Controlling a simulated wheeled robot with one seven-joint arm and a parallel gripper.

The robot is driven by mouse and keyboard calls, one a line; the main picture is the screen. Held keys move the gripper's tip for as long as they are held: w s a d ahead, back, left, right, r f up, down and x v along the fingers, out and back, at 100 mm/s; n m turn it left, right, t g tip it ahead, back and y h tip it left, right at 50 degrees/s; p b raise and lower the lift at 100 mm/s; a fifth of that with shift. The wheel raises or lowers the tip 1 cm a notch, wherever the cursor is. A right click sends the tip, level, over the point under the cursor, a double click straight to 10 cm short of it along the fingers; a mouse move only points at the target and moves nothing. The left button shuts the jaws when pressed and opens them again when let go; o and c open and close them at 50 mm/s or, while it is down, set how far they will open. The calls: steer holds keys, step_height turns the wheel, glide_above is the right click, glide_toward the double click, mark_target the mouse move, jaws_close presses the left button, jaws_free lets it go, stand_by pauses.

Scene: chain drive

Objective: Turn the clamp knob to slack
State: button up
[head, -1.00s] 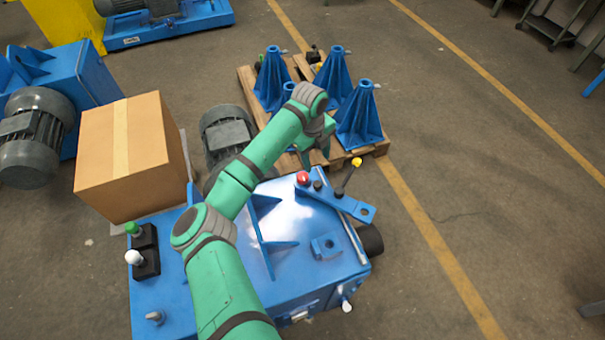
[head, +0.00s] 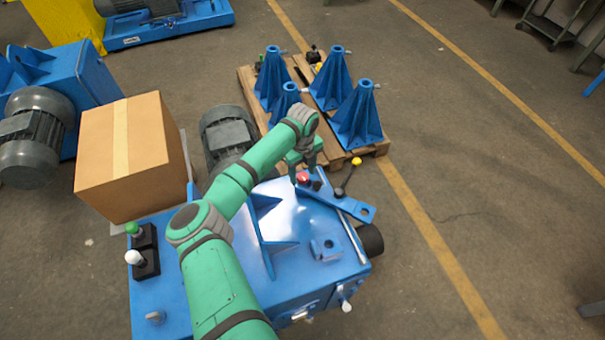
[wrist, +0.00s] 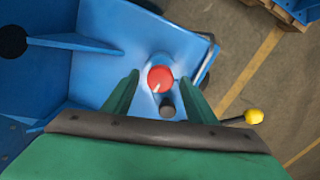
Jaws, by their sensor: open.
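A red knob (wrist: 160,79) with a pale pointer mark sits on the blue machine; I take it to be the clamp knob. In the wrist view it lies between and just beyond the tips of my open gripper (wrist: 156,88), with nothing held. A short dark peg (wrist: 167,106) stands close beside the knob, also between the fingers. In the head view the red knob (head: 303,178) is partly hidden by my gripper (head: 305,176), which hangs over it. I cannot tell whether the fingers touch it.
A lever with a yellow ball (head: 356,161) stands right of the knob, also visible in the wrist view (wrist: 254,116). A blue bar (head: 345,207) lies on the blue machine (head: 200,300). Blue stands (head: 358,118) sit on a pallet behind. A cardboard box (head: 135,150) is at left.

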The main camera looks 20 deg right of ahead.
steer(key=shift+f, duration=0.4)
steer(key=shift+c, duration=0.7)
steer(key=c, duration=0.9)
